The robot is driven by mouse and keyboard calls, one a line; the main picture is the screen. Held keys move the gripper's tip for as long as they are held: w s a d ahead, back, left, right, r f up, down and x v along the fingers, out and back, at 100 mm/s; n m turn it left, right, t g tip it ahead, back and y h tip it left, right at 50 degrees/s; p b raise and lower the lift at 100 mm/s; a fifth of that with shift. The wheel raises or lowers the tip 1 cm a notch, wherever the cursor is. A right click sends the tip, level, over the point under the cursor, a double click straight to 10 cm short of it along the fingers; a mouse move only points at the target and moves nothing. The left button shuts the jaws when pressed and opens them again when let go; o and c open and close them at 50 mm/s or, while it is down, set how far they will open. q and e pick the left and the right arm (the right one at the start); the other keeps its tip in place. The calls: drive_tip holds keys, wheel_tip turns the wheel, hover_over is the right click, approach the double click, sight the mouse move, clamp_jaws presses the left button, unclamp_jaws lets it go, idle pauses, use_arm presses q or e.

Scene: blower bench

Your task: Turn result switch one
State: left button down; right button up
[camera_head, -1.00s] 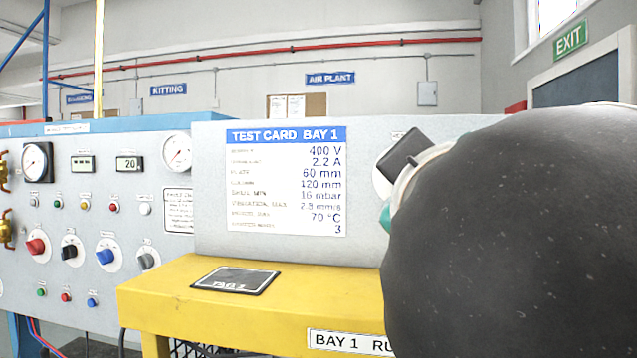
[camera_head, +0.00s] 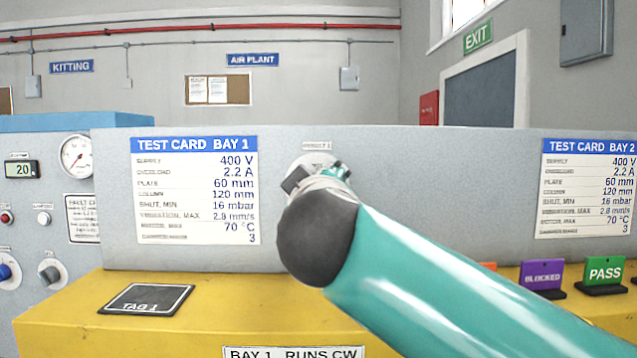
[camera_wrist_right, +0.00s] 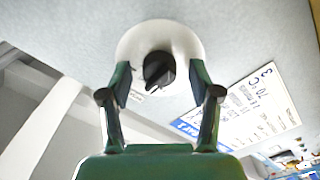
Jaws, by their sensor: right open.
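Result switch one is a black knob (camera_wrist_right: 158,70) on a round white plate (camera_wrist_right: 160,42), fixed to the grey panel. In the head view its plate (camera_head: 314,161) shows under a small label that appears to read "RESULT 1", and my right gripper hides most of it. My right gripper (camera_head: 318,174) is at the switch. In the right wrist view its two fingers (camera_wrist_right: 160,82) are open, one on each side of the knob, with gaps visible between them and it. I cannot tell how deep the fingertips reach. My left gripper is not in view.
The Bay 1 test card (camera_head: 197,192) is left of the switch; the Bay 2 card (camera_head: 588,190) is right. A yellow bench (camera_head: 70,310) below carries a black TAG 1 plate (camera_head: 146,299). A purple BLOCKED tag (camera_head: 541,276) and green PASS tag (camera_head: 604,272) stand at right.

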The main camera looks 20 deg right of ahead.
drive_tip(key=c, duration=1.1)
drive_tip(key=shift+d, duration=0.3)
drive_tip(key=shift+c, duration=0.3)
drive_tip(key=shift+a+r+m+b, duration=0.1)
drive_tip(key=shift+a+m+b, duration=0.1)
drive_tip(key=shift+m+b, duration=1.8)
drive_tip(key=shift+a+m+b, duration=0.15)
drive_tip(key=shift+m+b, duration=1.2)
drive_tip(key=shift+m, duration=1.15)
